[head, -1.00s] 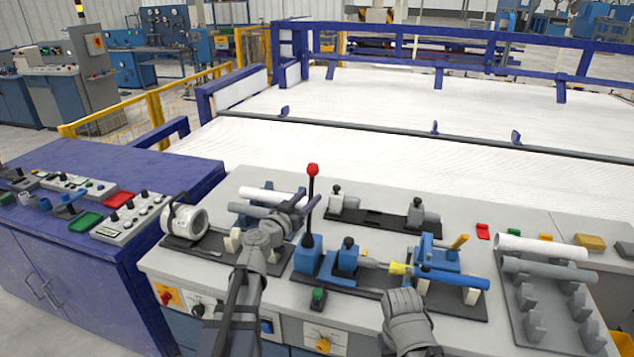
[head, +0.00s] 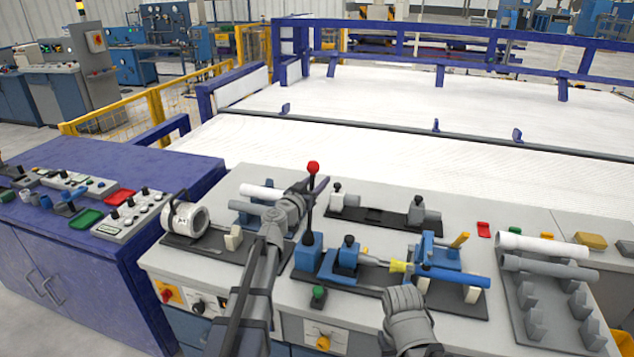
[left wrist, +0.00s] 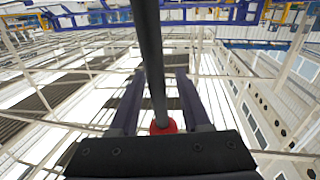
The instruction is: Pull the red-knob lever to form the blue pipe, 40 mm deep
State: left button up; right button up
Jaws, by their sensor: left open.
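The lever has a red knob (head: 313,167) on a dark rod above a blue base (head: 307,256); it stands nearly upright. My left gripper (head: 315,186) is open at the lever's upper rod, just below the knob. In the left wrist view the dark rod (left wrist: 151,50) runs between the open fingers, and the red knob (left wrist: 163,126) shows low, partly hidden by the gripper body. Contact cannot be told. The blue pipe (head: 450,276) lies on supports to the right, its left end by a yellow cone (head: 398,267). My right arm's end is at the front; its fingers are not clear.
A rack (head: 535,310) holding white and grey pipes stands at the right. A white ring gauge (head: 186,219) and a fixture with grey and white pipes are left of the lever. Small clamps (head: 425,214) sit behind it. A green button (head: 318,293) is in front.

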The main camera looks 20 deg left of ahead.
pick_arm(q)
jog(key=shift+c, duration=0.4)
grip_shut()
dwell(1.0)
